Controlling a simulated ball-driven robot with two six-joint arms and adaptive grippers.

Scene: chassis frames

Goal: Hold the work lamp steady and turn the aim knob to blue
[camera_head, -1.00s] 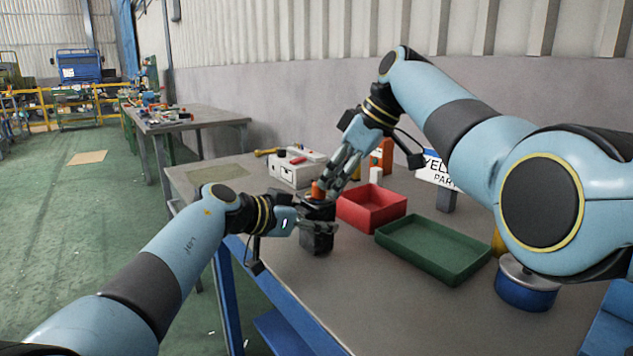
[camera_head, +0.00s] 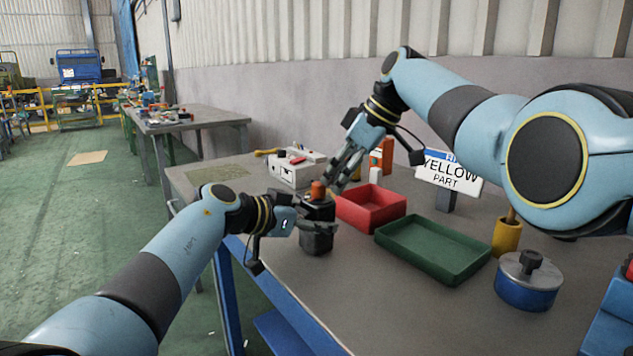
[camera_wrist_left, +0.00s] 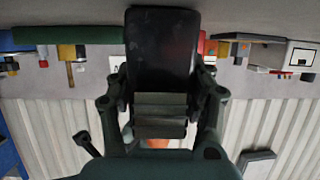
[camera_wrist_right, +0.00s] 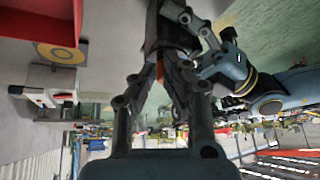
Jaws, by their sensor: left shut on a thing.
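The work lamp (camera_head: 317,238) is a dark, blocky body with an orange aim knob (camera_head: 318,189) on top, near the table's left edge. My left gripper (camera_head: 318,213) is shut on the lamp from the left. The lamp's dark body (camera_wrist_left: 162,45) fills the space between its fingers in the left wrist view. My right gripper (camera_head: 337,183) is just right of and above the knob, pointing down at it. In the right wrist view its fingers (camera_wrist_right: 163,70) look apart, with a bit of orange between them. Any blue mark by the knob is not visible.
A red tray (camera_head: 372,225) and a green tray (camera_head: 430,268) lie right of the lamp. A white box (camera_head: 293,175) stands behind. A "YELLOW PART" sign (camera_head: 450,172), yellow cup (camera_head: 506,238) and blue pot (camera_head: 526,293) are farther right. Table front is clear.

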